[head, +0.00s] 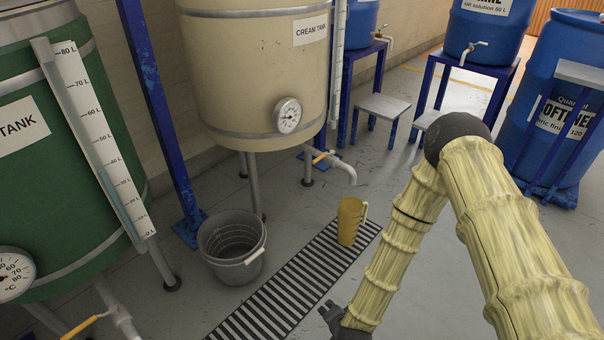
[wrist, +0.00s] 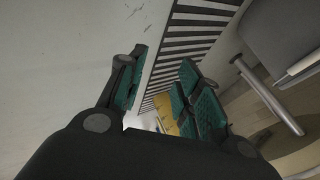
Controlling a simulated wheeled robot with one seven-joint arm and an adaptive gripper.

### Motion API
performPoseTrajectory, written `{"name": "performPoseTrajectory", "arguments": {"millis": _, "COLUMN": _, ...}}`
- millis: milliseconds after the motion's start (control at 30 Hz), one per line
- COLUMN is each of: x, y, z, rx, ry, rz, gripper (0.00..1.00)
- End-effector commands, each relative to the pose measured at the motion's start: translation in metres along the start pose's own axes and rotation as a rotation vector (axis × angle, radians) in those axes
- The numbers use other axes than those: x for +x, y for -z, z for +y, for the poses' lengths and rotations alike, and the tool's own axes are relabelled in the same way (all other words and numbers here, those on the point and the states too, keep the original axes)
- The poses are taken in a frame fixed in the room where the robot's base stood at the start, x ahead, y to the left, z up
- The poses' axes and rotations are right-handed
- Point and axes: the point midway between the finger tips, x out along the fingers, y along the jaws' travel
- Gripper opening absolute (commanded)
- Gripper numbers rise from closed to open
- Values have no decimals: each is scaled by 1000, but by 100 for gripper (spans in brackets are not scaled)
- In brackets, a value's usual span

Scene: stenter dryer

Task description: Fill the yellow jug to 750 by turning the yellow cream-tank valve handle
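The yellow jug (head: 349,222) stands upright on the floor grate, below the curved outlet pipe (head: 346,172) of the cream tank (head: 240,75). Its fill level cannot be read. The yellow valve handle (head: 321,157) sits on that pipe at the tank's base. My gripper (head: 331,315) is low at the bottom of the head view, nearer than the jug and well apart from the handle. In the wrist view my gripper (wrist: 165,84) has its green-padded fingers spread with nothing held. A yellow patch, probably the jug (wrist: 187,126), shows partly hidden behind the right finger.
A grey bucket (head: 231,250) stands left of the striped floor grate (head: 283,290). A green tank (head: 60,150) with its own yellow handle (head: 82,326) is at left. Blue drums (head: 487,30) and a low stool (head: 383,108) stand behind. The floor around the jug is clear.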

Motion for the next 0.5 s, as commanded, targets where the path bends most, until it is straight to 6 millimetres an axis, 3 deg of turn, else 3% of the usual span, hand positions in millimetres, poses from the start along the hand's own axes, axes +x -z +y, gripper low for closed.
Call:
{"name": "performPoseTrajectory", "arguments": {"millis": 33, "x": 17, "y": 2, "z": -27, "rx": 81, "ry": 56, "rz": 39, "gripper": 34}}
{"name": "performPoseTrajectory", "arguments": {"millis": 200, "x": 53, "y": 23, "z": -128, "rx": 415, "ry": 265, "rz": 170, "gripper": 34}}
{"name": "performPoseTrajectory", "arguments": {"millis": 367, "x": 69, "y": 55, "z": -224, "rx": 782, "ry": 492, "rz": 275, "gripper": 34}}
{"name": "performPoseTrajectory", "arguments": {"millis": 500, "x": 67, "y": 96, "z": -301, "rx": 1157, "ry": 725, "rz": 360, "gripper": 34}}
